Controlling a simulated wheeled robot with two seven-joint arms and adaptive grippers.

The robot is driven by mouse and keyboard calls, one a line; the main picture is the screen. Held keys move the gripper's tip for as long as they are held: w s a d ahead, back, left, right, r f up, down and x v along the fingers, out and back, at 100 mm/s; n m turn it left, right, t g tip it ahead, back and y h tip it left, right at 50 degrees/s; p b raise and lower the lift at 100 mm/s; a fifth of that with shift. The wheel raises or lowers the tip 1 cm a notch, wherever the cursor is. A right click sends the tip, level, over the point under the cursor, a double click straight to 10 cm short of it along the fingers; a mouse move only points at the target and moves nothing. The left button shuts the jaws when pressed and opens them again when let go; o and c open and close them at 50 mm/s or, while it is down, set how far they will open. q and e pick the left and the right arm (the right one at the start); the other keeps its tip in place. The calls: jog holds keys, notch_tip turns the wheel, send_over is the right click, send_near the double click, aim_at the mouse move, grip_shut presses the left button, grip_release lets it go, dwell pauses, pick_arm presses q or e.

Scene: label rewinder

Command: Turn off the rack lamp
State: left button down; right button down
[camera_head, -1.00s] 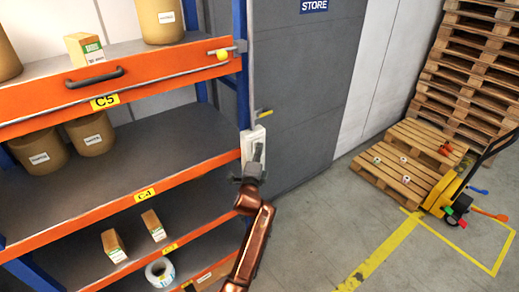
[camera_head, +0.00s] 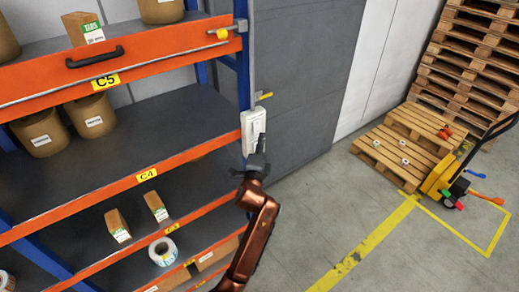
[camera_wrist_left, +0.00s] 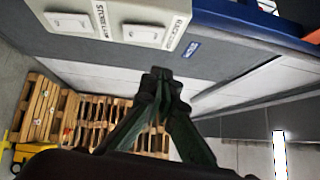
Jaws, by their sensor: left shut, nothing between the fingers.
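A white switch box (camera_head: 252,124) is mounted at the right end post of the shelf rack. In the left wrist view, two switches sit side by side on the white plate: one by a label that seems to begin "STORE" (camera_wrist_left: 69,22), the other by a label that seems to begin "RACK" (camera_wrist_left: 143,35). My left gripper (camera_head: 256,160) is just below and in front of the box, partly covering its lower end. Its fingers (camera_wrist_left: 160,82) are shut and empty, apart from both switches in the wrist view. My right gripper is out of view.
The orange and blue rack (camera_head: 120,186) holds cartons, tubs and rolls on the left. A grey wall (camera_head: 310,80) stands behind the box. Pallets (camera_head: 400,155) and a yellow pallet truck (camera_head: 440,175) are at the right. The floor (camera_head: 330,215) between is clear.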

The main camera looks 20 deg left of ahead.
pick_arm(q)
jog(key=s, duration=0.2)
jog(key=s+d, duration=0.1)
jog(key=s, duration=0.2)
jog(key=shift+s+r+b, duration=0.15)
jog(key=shift+b, duration=0.2)
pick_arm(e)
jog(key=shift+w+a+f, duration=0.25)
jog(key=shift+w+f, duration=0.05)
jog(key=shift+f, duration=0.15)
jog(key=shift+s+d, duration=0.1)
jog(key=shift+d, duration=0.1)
